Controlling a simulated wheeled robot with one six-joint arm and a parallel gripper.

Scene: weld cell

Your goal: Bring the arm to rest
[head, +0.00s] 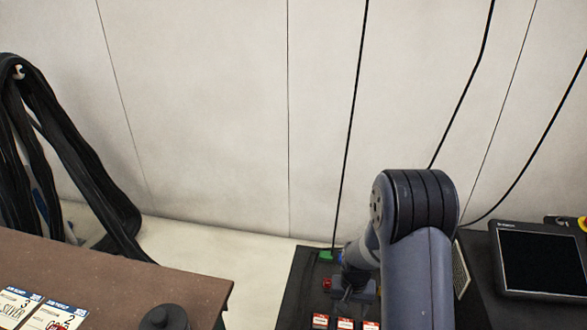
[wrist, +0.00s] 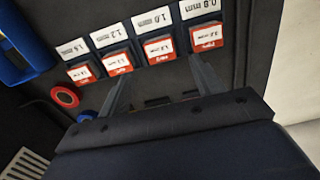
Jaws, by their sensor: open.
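My arm (head: 415,240) rises at the lower right of the head view and bends down over a dark bench top. My gripper (wrist: 163,80) shows in the wrist view with its two fingers apart and nothing between them. The fingers point toward a row of small boxes (wrist: 118,62) with red and white labels.
The dark bench (head: 297,290) also holds a black-screened tablet (head: 541,262). A red ring (wrist: 65,97) and a blue handle (wrist: 22,50) lie near the boxes. A brown table (head: 110,280) stands left, with floor between. Black cables (head: 352,110) hang along the wall.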

